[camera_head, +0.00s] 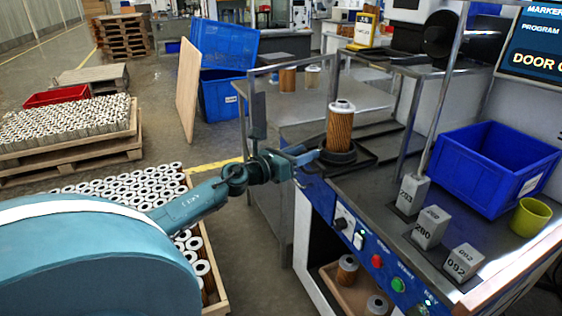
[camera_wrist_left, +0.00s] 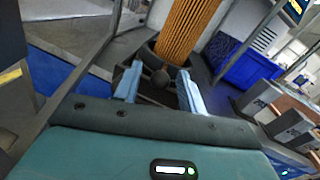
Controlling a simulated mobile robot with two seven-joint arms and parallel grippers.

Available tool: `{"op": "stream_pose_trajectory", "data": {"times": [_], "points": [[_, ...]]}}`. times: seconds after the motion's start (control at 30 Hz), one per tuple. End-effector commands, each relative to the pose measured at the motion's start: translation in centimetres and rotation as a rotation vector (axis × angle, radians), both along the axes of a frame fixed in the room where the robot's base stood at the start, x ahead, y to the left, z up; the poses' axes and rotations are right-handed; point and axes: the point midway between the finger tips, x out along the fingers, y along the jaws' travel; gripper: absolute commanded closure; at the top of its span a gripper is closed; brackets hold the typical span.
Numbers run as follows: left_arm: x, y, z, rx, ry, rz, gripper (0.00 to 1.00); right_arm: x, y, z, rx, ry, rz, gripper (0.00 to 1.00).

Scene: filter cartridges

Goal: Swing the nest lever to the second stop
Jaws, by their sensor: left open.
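An orange pleated filter cartridge (camera_head: 340,128) with a pale top stands upright in a dark round nest (camera_head: 338,156) on the machine bench. The cartridge also shows in the left wrist view (camera_wrist_left: 186,30). A dark ball knob (camera_wrist_left: 160,78), seemingly the end of the nest lever, shows in front of the nest in the left wrist view. My left gripper (camera_head: 308,155) is at the nest's left side. In the left wrist view its two blue fingers (camera_wrist_left: 159,71) are apart, one on each side of the knob. I cannot tell whether they touch it. My right gripper is not in view.
Grey blocks numbered 263 (camera_head: 411,194), 280 (camera_head: 430,228) and 092 (camera_head: 464,262) stand on the bench at right. A blue crate (camera_head: 490,170) and a green cup (camera_head: 531,217) are beyond them. A thin upright post (camera_head: 440,100) rises behind. The front panel (camera_head: 372,255) has several buttons.

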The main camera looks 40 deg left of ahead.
Motion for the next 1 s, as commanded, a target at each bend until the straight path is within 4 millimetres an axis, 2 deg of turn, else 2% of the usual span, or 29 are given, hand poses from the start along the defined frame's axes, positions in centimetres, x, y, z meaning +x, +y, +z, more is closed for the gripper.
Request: {"op": "stream_pose_trajectory", "data": {"times": [0.7, 1.0], "points": [[-10.8, 2.2, -0.1, -0.003, 0.002, 0.001, 0.59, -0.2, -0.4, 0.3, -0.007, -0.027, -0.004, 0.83], [-12.1, 2.5, 0.0, 0.001, 0.001, 0.000, 0.59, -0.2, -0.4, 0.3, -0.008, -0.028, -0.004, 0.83]]}}
